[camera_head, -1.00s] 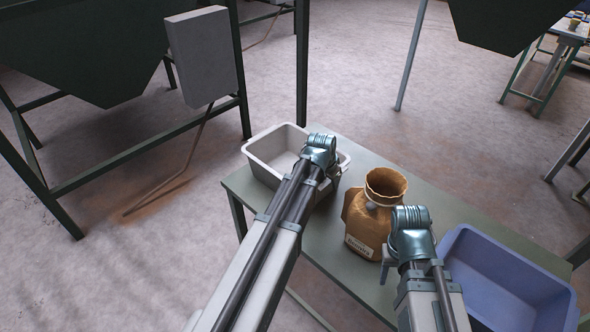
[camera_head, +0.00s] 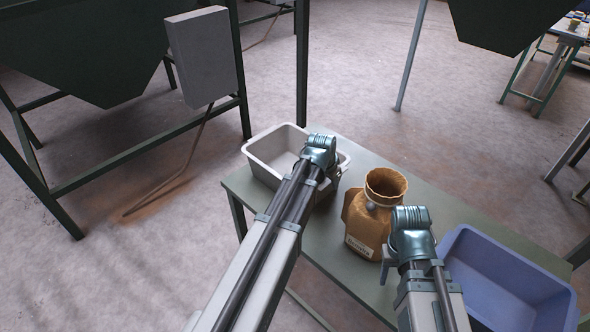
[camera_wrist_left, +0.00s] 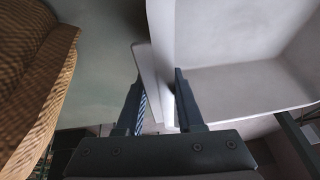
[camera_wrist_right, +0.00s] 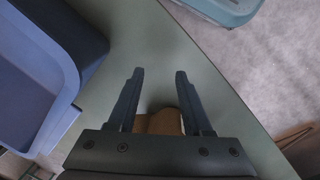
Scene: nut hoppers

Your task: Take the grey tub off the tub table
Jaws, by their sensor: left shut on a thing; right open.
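The grey tub (camera_head: 270,168) stands upright and empty at the left end of the green tub table (camera_head: 322,240), jutting a little past its edge. My left gripper (camera_head: 325,168) is at the tub's right side, its fingers mostly hidden in the head view. In the left wrist view my left gripper (camera_wrist_left: 158,88) is shut on the wall of the tub (camera_wrist_left: 240,85), one finger on each side. My right gripper (camera_head: 392,262) is low over the table between the sack and the blue tub. In the right wrist view my right gripper (camera_wrist_right: 156,78) is open and empty.
A brown open-necked sack (camera_head: 366,222) with a label stands mid-table, close to both arms. A blue tub (camera_head: 500,275) is at the table's right end. A green hopper frame (camera_head: 150,155) with a grey box (camera_head: 203,55) stands at left. Floor beyond the table is clear.

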